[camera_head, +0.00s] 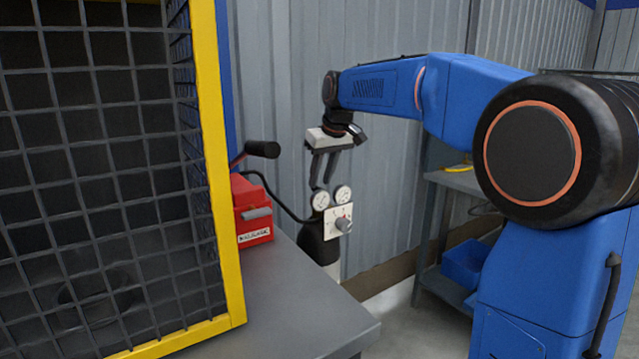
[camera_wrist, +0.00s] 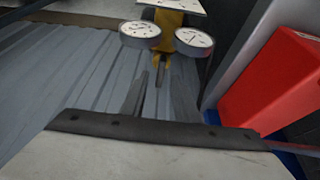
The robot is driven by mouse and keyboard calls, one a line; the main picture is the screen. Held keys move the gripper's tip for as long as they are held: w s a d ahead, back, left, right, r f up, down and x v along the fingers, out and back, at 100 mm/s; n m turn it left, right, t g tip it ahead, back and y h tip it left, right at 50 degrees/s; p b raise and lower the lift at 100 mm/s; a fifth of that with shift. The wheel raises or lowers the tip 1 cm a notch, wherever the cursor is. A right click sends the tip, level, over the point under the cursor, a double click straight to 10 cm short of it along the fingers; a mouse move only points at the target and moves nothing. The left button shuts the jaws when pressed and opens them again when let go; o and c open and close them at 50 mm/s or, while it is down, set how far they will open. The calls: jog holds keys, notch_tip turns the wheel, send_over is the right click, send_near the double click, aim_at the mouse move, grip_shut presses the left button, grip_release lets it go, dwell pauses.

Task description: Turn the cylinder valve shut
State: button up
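A gas cylinder (camera_head: 314,246) with a black shoulder and pale lower body stands behind the bench edge in the head view. On its top are two round gauges, one left (camera_head: 320,201) and one right (camera_head: 343,195), and a white dial plate (camera_head: 331,234) with a grey knob (camera_head: 344,225). My gripper (camera_head: 321,187) points down just above the gauges, fingers apart and empty. In the wrist view, both gauges (camera_wrist: 140,33) (camera_wrist: 194,42), a brass-yellow fitting (camera_wrist: 168,33) and the plate's edge (camera_wrist: 178,5) lie beyond my fingers (camera_wrist: 158,108). The knob is hidden there.
A red box (camera_head: 252,215) with a black hose sits on the grey bench (camera_head: 300,310), left of the cylinder. A yellow-framed mesh cage (camera_head: 215,170) fills the left. A corrugated wall stands behind. A shelf with a blue bin (camera_head: 466,264) is at right.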

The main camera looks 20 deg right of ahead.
aim_at(318, 190)
jog(key=shift+x, duration=1.1)
grip_shut()
